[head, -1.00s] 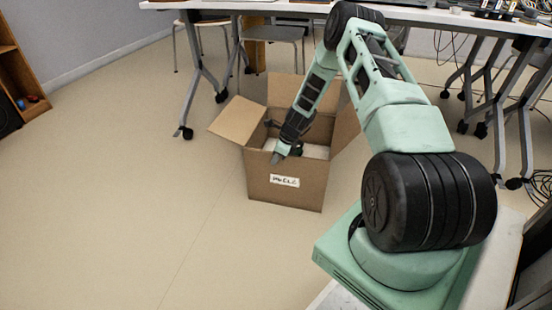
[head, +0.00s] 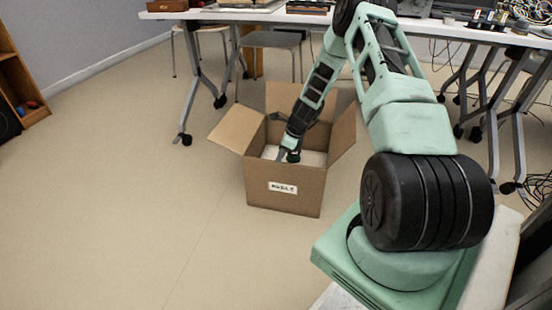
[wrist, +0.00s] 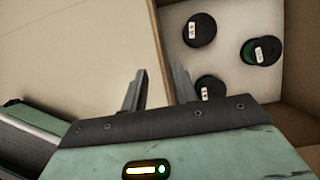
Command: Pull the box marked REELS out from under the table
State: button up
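The open cardboard box (head: 262,194) stands on the floor by the table's front side. Its front label is blurred but reads roughly like REELS. I cannot tell whether its back part is still under the table (head: 420,25). Its flaps are spread. Inside, several round dark lids or reels show on a white layer in the wrist view, one of them black (wrist: 199,30) and one green-edged (wrist: 262,50). My gripper (head: 283,154) is at the box's front side. In the wrist view my gripper (wrist: 158,86) is open, with the box wall's edge (wrist: 154,45) running between its fingers; contact is unclear.
Table legs on casters (head: 186,139) stand left of and behind the box, with more on the right. Stools (head: 272,40) are behind. Cables hang at the right. A wooden shelf (head: 22,85) is at far left. The floor (head: 120,200) left of and before the box is clear.

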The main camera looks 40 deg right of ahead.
jog(key=p+v, duration=0.3)
jog(key=v, duration=0.6)
jog(key=shift+r, duration=0.3)
jog(key=shift+s+d, duration=0.1)
jog(key=shift+s, duration=0.05)
